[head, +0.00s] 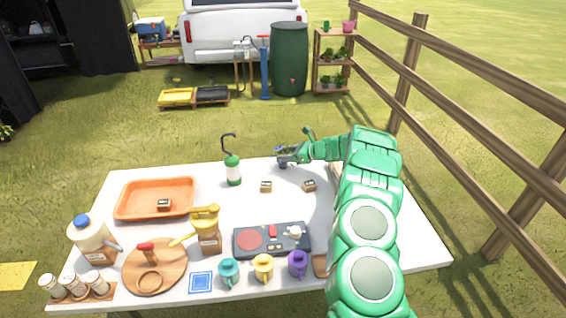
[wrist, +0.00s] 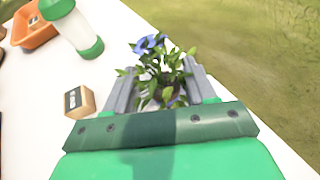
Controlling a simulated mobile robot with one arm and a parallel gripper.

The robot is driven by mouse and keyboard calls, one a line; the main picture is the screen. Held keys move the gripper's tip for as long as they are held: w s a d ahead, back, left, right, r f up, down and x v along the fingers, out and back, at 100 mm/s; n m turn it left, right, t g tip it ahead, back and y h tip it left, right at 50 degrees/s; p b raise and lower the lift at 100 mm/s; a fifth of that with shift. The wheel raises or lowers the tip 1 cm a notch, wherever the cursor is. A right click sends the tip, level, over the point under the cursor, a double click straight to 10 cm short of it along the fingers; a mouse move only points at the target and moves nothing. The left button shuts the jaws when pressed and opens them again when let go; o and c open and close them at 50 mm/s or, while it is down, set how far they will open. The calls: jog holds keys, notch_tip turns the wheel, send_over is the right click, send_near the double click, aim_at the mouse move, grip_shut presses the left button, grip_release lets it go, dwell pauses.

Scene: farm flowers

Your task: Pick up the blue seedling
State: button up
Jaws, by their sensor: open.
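The blue seedling (wrist: 150,58) shows in the wrist view as a leafy green plant with blue flowers. The lower part of the plant is hidden by my gripper. My gripper (wrist: 160,88) is open, with one grey finger on each side of the plant's leaves. I cannot tell whether the fingers touch it. In the head view my gripper (head: 289,155) is at the back edge of the white table, and a bit of the blue seedling (head: 280,149) shows at its tip.
An orange tray (head: 128,212) is at the left. A stove (head: 243,253), mugs and jars fill the front.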

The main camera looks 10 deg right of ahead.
jog(key=x, duration=0.3)
jog(key=shift+w+a+f, duration=0.1)
jog(key=shift+a+f, duration=0.1)
jog(key=shift+f, duration=0.05)
grip_shut()
jog(key=shift+r, duration=0.15)
